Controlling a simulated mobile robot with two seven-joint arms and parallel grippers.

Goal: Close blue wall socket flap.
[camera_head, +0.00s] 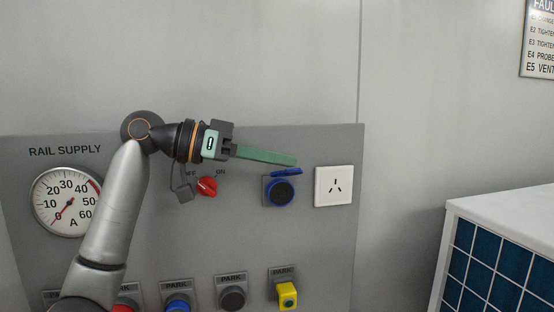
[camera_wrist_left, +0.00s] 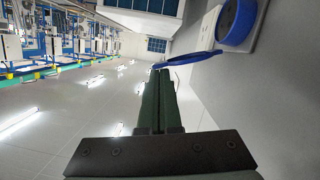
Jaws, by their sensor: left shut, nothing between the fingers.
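The blue wall socket (camera_head: 280,192) is a round blue ring with a dark face on the grey panel. Its blue flap (camera_head: 287,171) stands open at the top, sticking out from the panel. In the left wrist view the socket (camera_wrist_left: 237,22) is at the upper right, and the flap (camera_wrist_left: 187,59) reaches left from it, across the fingertips. My left gripper (camera_head: 296,161) has long green fingers, shut and empty, with tips just above the flap. The fingers also show in the left wrist view (camera_wrist_left: 160,72). Whether they touch the flap I cannot tell. My right gripper is not in view.
A white wall outlet (camera_head: 334,186) is right of the socket. A red rotary switch (camera_head: 207,187) and a round gauge (camera_head: 67,202) are to the left. Below are parked plugs, one yellow (camera_head: 287,295). A white-topped, blue-tiled unit (camera_head: 500,240) stands at the right.

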